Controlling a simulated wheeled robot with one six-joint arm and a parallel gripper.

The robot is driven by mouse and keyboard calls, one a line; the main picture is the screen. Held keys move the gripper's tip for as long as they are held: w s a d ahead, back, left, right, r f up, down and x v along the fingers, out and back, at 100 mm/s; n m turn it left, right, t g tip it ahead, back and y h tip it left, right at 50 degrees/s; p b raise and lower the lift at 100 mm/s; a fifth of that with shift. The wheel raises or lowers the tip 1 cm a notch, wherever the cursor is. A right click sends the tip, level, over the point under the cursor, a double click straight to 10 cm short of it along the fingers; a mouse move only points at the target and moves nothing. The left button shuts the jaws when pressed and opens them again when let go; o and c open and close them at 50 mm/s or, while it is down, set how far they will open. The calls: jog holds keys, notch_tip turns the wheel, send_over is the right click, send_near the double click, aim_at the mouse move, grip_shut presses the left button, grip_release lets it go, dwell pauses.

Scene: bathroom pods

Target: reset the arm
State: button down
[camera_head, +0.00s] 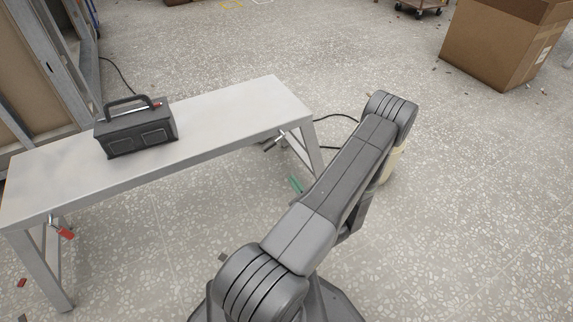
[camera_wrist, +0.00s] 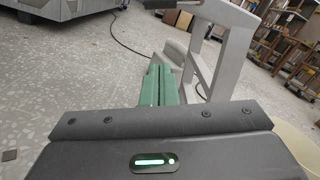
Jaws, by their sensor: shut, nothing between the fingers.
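My gripper shows in the wrist view (camera_wrist: 160,88) as two green fingers side by side, pressed together with nothing between them. It points out over the speckled floor beside a grey table leg. In the head view my arm reaches up and to the right, past the right end of the table. Only a small green part of my gripper (camera_head: 296,184) shows there, low by the table's right legs; the rest is hidden behind my arm.
A grey table (camera_head: 225,108) stands at left, bearing a dark toolbox (camera_head: 140,130) with a handle. A cardboard box (camera_head: 495,48) stands at the upper right. A black cable (camera_head: 338,116) lies on the floor by the table's right end. Open floor (camera_head: 480,200) lies at right.

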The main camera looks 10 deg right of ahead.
dwell(0.4)
jog(key=w+a+r+p, duration=0.1)
jog(key=w+a+r, duration=0.3)
jog(key=w, duration=0.5)
jog(key=shift+w+a, duration=0.3)
jog(key=shift+a, duration=0.15)
jog(key=shift+f, duration=0.1)
